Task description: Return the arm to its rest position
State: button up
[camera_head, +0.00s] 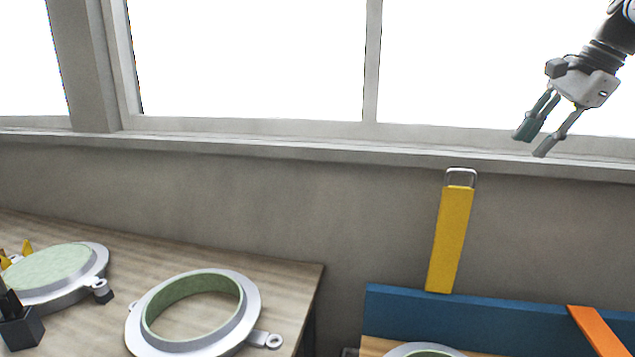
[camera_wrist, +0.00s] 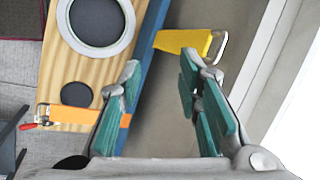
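My gripper (camera_head: 533,141) is raised at the upper right of the head view, in front of the window and above the sill. Its fingers point down and to the left. In the wrist view my gripper (camera_wrist: 164,106) shows two fingers with green pads standing well apart. Nothing is between the pads, so it is open and empty. It is apart from everything around it.
A yellow bar (camera_head: 450,238) with a metal loop stands against the wall behind a blue board (camera_head: 480,320). An orange strap (camera_head: 597,332) crosses the board. Ring moulds (camera_head: 252,312) lie on a wooden table (camera_head: 285,276) at left. Air around my gripper is clear.

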jog(key=s+a+f+n+h, duration=0.15)
jog(key=s+a+n, duration=0.25)
jog(key=s+a, duration=0.4)
jog(key=s+a+f+n, duration=0.2)
jog(key=s+a+n, duration=0.2)
jog(key=s+a, duration=0.35)
jog(key=s+a+f+n+h, duration=0.1)
jog(key=s+a+f+n, duration=0.1)
jog(key=s+f+n, duration=0.2)
jog(key=s+a+f+n, duration=0.3)
jog(key=s+f+n, duration=0.1)
jog(key=s+f, duration=0.5)
jog(key=shift+s+a+f+t+h, duration=0.25)
jog(key=shift+s+f+t+h, duration=0.1)
jog(key=shift+s, duration=0.8)
